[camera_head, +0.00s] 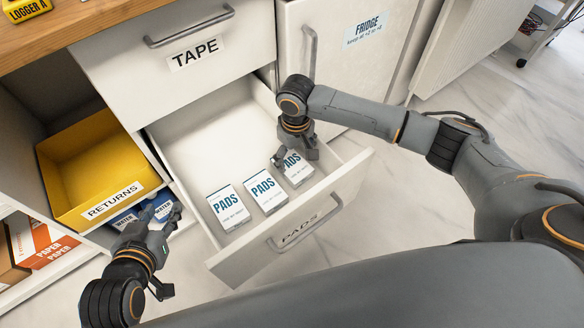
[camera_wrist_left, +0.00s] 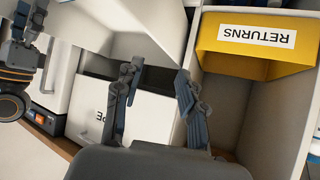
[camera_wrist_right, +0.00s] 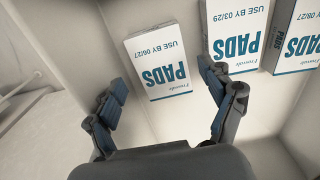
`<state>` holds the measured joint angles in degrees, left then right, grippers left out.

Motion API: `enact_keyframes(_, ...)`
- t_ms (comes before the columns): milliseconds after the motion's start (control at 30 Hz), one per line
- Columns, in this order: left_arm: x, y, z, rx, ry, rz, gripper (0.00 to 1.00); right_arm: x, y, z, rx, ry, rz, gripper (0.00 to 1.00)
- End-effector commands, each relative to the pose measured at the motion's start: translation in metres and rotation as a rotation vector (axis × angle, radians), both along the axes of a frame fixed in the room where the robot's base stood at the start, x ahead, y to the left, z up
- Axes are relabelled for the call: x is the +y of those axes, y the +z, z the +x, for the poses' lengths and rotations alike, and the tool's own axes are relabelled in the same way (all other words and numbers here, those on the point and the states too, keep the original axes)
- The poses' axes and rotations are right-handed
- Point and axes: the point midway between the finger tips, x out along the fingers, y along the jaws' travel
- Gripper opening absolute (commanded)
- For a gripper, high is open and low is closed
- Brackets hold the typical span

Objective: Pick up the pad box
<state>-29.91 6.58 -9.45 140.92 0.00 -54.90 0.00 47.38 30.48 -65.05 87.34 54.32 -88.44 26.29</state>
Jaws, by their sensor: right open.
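Three white pad boxes with blue PADS lettering stand in a row in the open PADS drawer (camera_head: 195,150): a left one (camera_head: 228,208), a middle one (camera_head: 267,191) and a right one (camera_head: 295,174). My right gripper (camera_head: 296,156) is above the right box and partly hides it. In the right wrist view its open fingers (camera_wrist_right: 162,82) are spread toward that box (camera_wrist_right: 157,62), marked USE BY 08/27; nothing is held. My left gripper (camera_head: 170,250) is open and empty, left of the drawer front; its spread fingers show in the left wrist view (camera_wrist_left: 158,82).
A yellow RETURNS bin (camera_head: 92,165) sits in the cubby left of the drawer, with WATER packs (camera_head: 160,208) below. The TAPE drawer (camera_head: 185,55) above is closed. The fridge door (camera_head: 350,50) is behind my right arm. The back of the PADS drawer is empty.

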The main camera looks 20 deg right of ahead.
Motion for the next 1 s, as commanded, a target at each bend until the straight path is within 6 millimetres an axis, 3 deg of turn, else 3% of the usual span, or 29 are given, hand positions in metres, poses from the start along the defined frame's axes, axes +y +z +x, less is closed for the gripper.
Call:
enact_keyframes(333, -0.009, 0.021, 0.018, -0.147, -0.011, -0.035, 0.40, 0.000, -0.015, 0.000, 0.000, 0.000, 0.000, 0.82)
enact_keyframes(600, -0.021, 0.068, 0.041, -0.422, -0.028, -0.101, 0.40, -0.002, -0.036, 0.000, 0.000, 0.000, 0.000, 0.82)
enact_keyframes(800, -0.028, 0.103, 0.046, -0.607, -0.040, -0.148, 0.40, -0.002, -0.052, 0.000, -0.001, 0.000, 0.001, 0.82)
enact_keyframes(1000, -0.030, 0.120, 0.046, -0.692, -0.044, -0.170, 0.40, -0.002, -0.058, 0.000, 0.000, 0.001, 0.000, 0.82)
